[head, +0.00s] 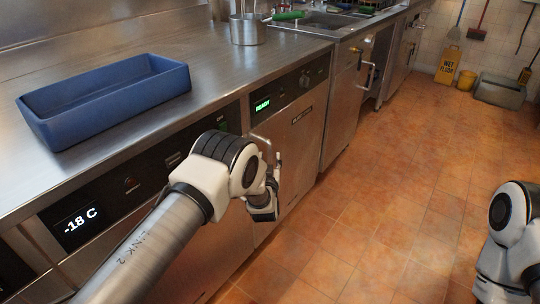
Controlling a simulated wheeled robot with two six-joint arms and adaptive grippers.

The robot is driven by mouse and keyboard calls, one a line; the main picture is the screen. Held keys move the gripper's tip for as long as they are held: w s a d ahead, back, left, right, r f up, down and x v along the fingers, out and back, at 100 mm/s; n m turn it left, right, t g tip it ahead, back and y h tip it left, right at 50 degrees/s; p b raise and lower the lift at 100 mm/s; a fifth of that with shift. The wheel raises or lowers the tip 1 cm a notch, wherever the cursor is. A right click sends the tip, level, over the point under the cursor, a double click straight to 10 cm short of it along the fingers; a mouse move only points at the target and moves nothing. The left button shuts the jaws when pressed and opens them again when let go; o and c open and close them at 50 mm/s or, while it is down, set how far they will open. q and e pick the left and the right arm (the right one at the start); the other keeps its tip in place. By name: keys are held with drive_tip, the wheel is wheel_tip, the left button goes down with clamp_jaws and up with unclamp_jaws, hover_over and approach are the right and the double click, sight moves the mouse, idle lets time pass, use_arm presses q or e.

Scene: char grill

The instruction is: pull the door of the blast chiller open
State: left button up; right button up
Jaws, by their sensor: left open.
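The blast chiller (298,132) is the steel-fronted unit under the counter, with a green lit display on its dark top panel and a small dark label. Its door looks closed. A pale bar handle (264,139) shows at the door's left side, partly hidden behind my left arm. My left gripper (265,203) is open in front of the door, close to the handle's lower part. I cannot tell whether it touches the handle. My right arm is at the right edge, and its gripper is out of view.
A blue bin (105,112) and a steel pot (247,30) stand on the counter. A unit with a -18 C display (76,222) is at left. The tiled floor (410,190) to the right is open. A yellow wet-floor sign (447,66) stands far back.

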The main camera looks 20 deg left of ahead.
sight(270, 155)
use_arm(q)
drive_tip(key=x, duration=0.3)
drive_tip(key=shift+f, duration=0.2)
drive_tip(key=shift+w+r, duration=0.15)
drive_tip(key=shift+r, duration=0.05)
clamp_jaws()
